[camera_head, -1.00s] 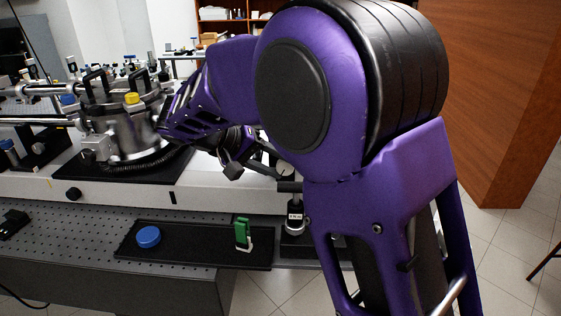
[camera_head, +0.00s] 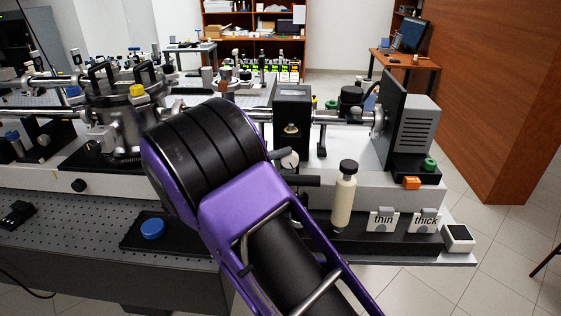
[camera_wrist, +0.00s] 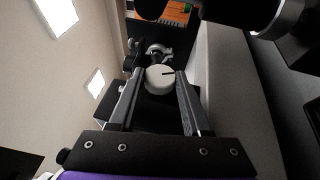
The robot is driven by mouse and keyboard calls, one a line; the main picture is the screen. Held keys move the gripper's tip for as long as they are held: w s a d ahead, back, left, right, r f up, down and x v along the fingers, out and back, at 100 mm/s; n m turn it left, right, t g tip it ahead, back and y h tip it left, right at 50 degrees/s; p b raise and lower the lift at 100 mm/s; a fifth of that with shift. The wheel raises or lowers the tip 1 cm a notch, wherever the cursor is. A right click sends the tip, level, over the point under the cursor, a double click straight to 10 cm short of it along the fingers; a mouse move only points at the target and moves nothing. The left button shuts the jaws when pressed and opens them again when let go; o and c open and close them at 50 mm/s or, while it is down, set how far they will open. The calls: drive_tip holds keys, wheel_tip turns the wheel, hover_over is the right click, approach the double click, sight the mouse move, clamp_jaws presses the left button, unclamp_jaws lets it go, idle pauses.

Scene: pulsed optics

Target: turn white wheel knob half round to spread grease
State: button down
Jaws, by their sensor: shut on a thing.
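The white wheel knob (camera_wrist: 160,80) sits between the fingertips of my gripper (camera_wrist: 160,75) in the wrist view, and the gripper is shut on it. A short dark mark on the knob's face points to the right in that view. In the head view, the white knob (camera_head: 290,161) shows just right of my purple arm, below a black upright housing (camera_head: 293,105). No grease can be made out in either view.
A cream cylinder with a black cap (camera_head: 344,198) stands right of my arm. A blue cap (camera_head: 152,229) lies on a black tray at left. A steel chamber (camera_head: 115,115) stands behind.

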drive_tip(key=shift+d+f+n+t+h, duration=0.15)
drive_tip(key=shift+n+t+h, duration=0.3)
drive_tip(key=shift+h, duration=0.25)
drive_tip(key=shift+c, duration=1.8)
unclamp_jaws()
drive_tip(key=v, duration=0.7)
drive_tip(key=shift+a+f, duration=0.2)
drive_tip(key=shift+a, duration=0.05)
